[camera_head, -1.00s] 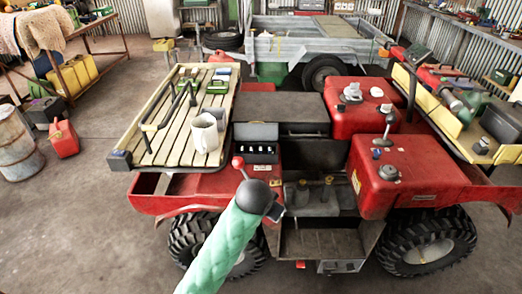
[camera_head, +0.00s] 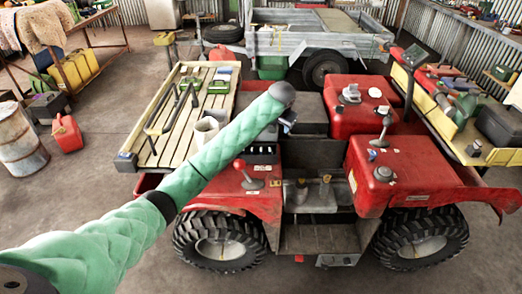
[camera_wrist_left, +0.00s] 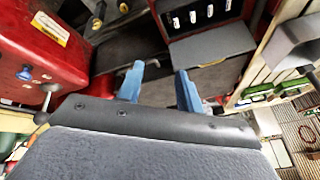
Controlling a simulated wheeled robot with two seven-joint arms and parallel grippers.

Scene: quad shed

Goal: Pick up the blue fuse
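A small blue object (camera_head: 372,154), which may be the blue fuse, lies on top of the right red body panel (camera_head: 415,172). It also shows at the left in the left wrist view (camera_wrist_left: 25,74), but is too small to identify surely. My left gripper (camera_head: 288,127) is above the middle of the vehicle, left of the blue object and apart from it, mostly hidden behind my wrist. In the left wrist view its two bluish fingers (camera_wrist_left: 160,86) are spread with nothing between them. My right gripper is not in view.
A dark fuse box (camera_wrist_left: 205,12) with several white fuses sits open, partly behind my arm in the head view. A red-knobbed lever (camera_head: 240,165) and a dark-knobbed lever (camera_head: 386,125) stand up nearby.

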